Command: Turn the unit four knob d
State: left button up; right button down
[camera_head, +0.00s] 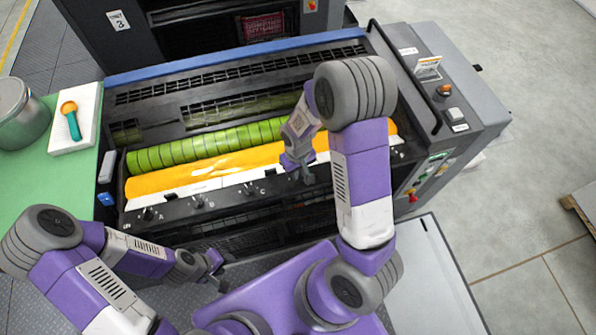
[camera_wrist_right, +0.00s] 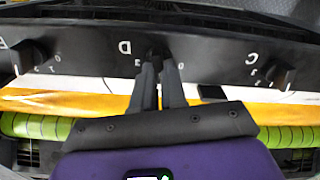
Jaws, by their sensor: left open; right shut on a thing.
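The black front panel (camera_head: 225,198) of the ink unit carries a row of black knobs with white letters. Knob d (camera_wrist_right: 153,51) is in the upper middle of the right wrist view, beside its letter D, and is mostly covered by my fingers. My right gripper (camera_head: 306,177) is shut on it; its two fingers (camera_wrist_right: 158,66) meet the knob from below in the wrist view. Knob c (camera_head: 249,189) is to its left in the head view and also shows at the right of the wrist view (camera_wrist_right: 280,74). My left gripper (camera_head: 217,272) is open and empty, low in front of the unit.
Behind the panel lie a yellow ink-covered roller (camera_head: 205,174) and a green roller (camera_head: 200,146). A green table (camera_head: 70,185) at left holds a metal can (camera_head: 22,115) and a white tray with an orange-and-teal tool (camera_head: 71,118). A grey control console (camera_head: 445,110) stands at right.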

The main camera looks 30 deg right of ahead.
jog(key=shift+n, duration=0.8)
jog(key=c, duration=1.2)
grip_release()
jog(key=shift+b, duration=0.3)
notch_tip(320, 180, up, 8)
jog(key=shift+f, duration=0.15)
